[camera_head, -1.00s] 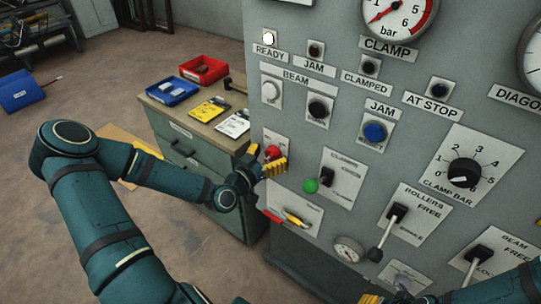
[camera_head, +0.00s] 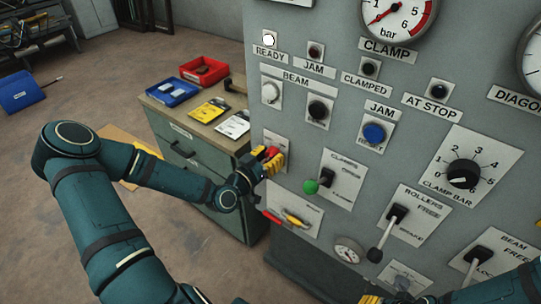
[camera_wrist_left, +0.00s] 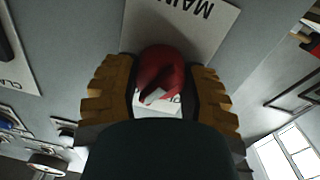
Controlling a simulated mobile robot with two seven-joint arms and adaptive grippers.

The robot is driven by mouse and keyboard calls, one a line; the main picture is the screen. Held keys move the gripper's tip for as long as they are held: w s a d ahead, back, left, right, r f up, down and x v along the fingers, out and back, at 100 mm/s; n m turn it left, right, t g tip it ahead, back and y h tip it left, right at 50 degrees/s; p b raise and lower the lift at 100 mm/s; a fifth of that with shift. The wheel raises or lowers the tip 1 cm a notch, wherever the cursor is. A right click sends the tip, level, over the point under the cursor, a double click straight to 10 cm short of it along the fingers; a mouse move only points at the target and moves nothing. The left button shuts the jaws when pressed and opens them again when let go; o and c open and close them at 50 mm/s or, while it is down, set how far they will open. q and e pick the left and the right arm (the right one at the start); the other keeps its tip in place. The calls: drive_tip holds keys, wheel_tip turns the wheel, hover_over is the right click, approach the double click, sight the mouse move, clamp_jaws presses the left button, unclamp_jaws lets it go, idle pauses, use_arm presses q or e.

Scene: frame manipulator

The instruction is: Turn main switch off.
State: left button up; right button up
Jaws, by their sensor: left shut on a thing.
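The main switch is a red knob (camera_wrist_left: 162,72) on a pale plate (camera_wrist_left: 205,28) lettered "MAIN" in the left wrist view. In the head view the red knob (camera_head: 271,153) shows at the lower left of the grey panel, partly covered by my left gripper (camera_head: 268,160). The yellow fingers of the left gripper are shut on the knob, one on each side of it in the wrist view. My right gripper (camera_head: 371,299) shows only in part at the bottom edge of the head view, and its fingers are cut off.
The grey panel (camera_head: 350,80) carries other controls close by: a green-tipped lever (camera_head: 311,187) just right of the left gripper, a red-and-yellow handle below, and a rollers lever (camera_head: 376,254). A workbench (camera_head: 190,125) with red and blue bins stands behind my left arm.

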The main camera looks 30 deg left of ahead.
use_arm(q)
drive_tip(key=n+p, duration=0.1)
drive_tip(key=n, duration=0.4)
drive_tip(key=shift+a+r+n, duration=0.1)
drive_tip(key=shift+a+n, duration=0.05)
drive_tip(key=shift+n, duration=0.25)
drive_tip(key=n+p, duration=0.1)
drive_tip(key=n, duration=0.4)
drive_tip(key=shift+n+t+y, duration=0.3)
drive_tip(key=shift+n, duration=0.1)
drive_tip(key=o, duration=1.2)
drive_tip(key=shift+a, duration=0.1)
drive_tip(key=shift+s, duration=0.1)
drive_tip(key=s+a, duration=0.1)
drive_tip(key=s, duration=1)
drive_tip(key=shift+s+f, duration=0.35)
